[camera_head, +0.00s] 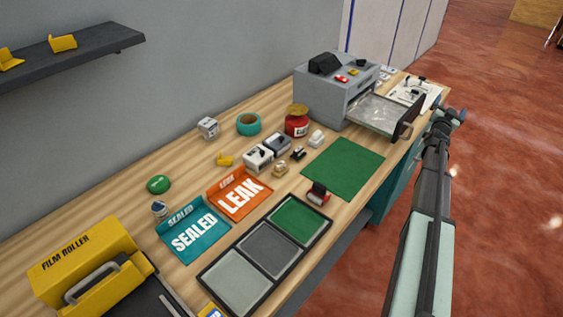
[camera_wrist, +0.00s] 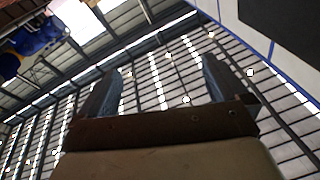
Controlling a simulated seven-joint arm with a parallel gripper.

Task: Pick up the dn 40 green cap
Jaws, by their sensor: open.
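A round green cap (camera_head: 158,184) lies on the wooden bench, left of the orange LEAK tray and above the teal SEALED tray. Its size marking is too small to read. My gripper (camera_head: 450,115) is at the right, beyond the bench's right end and far from the cap. In the wrist view my gripper (camera_wrist: 162,88) has its two fingers spread apart with nothing between them. That view looks up at the ceiling and shows no cap.
The SEALED tray (camera_head: 168,237), LEAK tray (camera_head: 222,204) and yellow film roller (camera_head: 75,262) surround the cap's area. A teal tape roll (camera_head: 249,124), red jar (camera_head: 297,126) and grey machine (camera_head: 318,101) stand farther back. A dark shelf (camera_head: 100,41) overhangs at upper left.

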